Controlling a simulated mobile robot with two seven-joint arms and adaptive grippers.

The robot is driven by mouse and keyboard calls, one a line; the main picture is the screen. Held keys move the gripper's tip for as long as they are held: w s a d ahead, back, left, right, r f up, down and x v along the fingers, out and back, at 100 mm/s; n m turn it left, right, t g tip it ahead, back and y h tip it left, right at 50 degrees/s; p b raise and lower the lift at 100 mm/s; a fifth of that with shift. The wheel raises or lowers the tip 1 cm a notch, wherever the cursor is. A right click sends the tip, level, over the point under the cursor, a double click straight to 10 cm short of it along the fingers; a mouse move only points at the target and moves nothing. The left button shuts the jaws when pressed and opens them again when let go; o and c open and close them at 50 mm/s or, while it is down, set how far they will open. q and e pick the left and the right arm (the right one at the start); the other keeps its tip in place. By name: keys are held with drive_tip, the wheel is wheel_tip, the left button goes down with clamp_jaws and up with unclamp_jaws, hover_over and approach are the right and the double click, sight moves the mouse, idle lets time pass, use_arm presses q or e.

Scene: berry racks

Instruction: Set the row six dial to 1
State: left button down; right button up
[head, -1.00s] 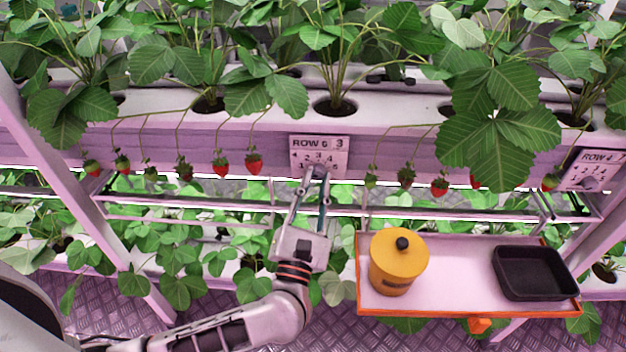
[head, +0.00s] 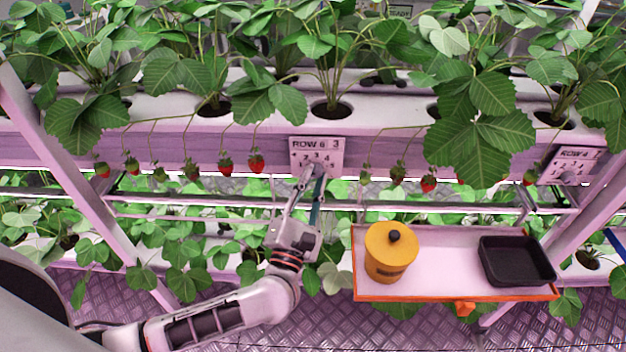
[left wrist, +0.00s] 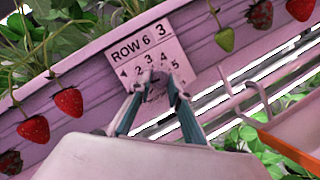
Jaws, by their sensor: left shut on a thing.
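The row six dial plate (head: 318,146) is fixed to the front of the planting trough and reads "ROW 6" with a 3 at its upper right. It also shows in the left wrist view (left wrist: 133,47), with numbers around the dial. My left gripper (head: 315,172) reaches up to the plate's lower part and is shut on the dial knob (left wrist: 157,88). In the left wrist view its two fingers (left wrist: 155,97) lie on either side of the knob and partly hide it and the lower numbers. My right gripper is not in view.
A "ROW 4" dial plate (head: 572,162) is on the right. An orange-rimmed tray (head: 440,243) holds a yellow lidded canister (head: 391,256) and a black bin (head: 517,262), right of my left arm. Strawberries (head: 256,163) hang along the trough beside the plate.

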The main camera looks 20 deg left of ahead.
use_arm(q)
drive_tip(key=c, duration=1.8)
unclamp_jaws()
drive_tip(key=shift+c, duration=0.2)
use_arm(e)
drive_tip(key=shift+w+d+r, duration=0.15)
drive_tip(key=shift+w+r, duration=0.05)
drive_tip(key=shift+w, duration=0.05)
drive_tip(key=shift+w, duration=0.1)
use_arm(q)
drive_tip(key=v, duration=1.2)
